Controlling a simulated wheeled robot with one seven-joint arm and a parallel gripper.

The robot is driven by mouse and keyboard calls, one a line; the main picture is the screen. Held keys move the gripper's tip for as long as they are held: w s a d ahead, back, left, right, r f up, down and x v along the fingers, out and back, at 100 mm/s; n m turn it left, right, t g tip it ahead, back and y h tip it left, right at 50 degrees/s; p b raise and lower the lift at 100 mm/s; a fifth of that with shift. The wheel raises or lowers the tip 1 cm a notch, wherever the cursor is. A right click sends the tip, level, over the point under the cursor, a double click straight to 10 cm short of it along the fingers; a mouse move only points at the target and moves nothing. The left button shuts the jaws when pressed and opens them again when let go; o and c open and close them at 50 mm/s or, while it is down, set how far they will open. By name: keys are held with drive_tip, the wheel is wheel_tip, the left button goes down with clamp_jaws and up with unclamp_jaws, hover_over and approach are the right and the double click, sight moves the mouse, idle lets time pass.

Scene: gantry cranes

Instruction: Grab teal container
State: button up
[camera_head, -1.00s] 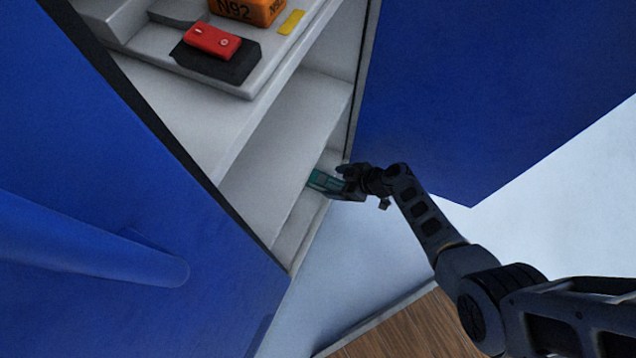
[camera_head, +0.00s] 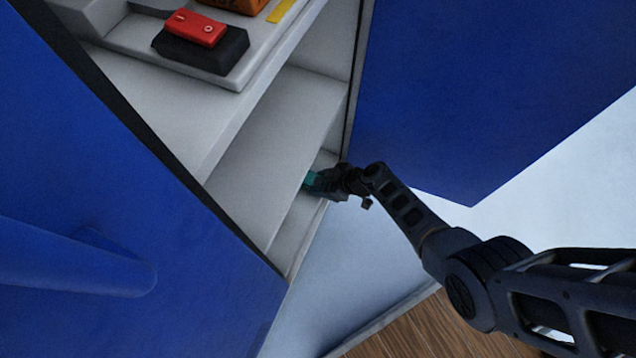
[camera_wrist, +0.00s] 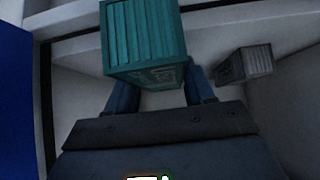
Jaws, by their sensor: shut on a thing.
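The teal container (camera_wrist: 145,35) is a small ribbed box with pale markings on its near end. In the wrist view it sits between the two fingers of my gripper (camera_wrist: 160,85), which is shut on it. In the head view the teal container (camera_head: 311,181) shows only in part at the edge of the cabinet's lower shelf. My gripper (camera_head: 325,184) covers the rest of it there. I cannot tell whether the container touches the shelf.
A grey ribbed container (camera_wrist: 246,63) stands to the right in the wrist view. Blue cabinet doors (camera_head: 480,90) and (camera_head: 130,200) stand open on both sides. The upper shelf holds a red box (camera_head: 196,28) on a black one (camera_head: 205,52), with an orange container behind.

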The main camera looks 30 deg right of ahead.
drive_tip(key=c, duration=0.5)
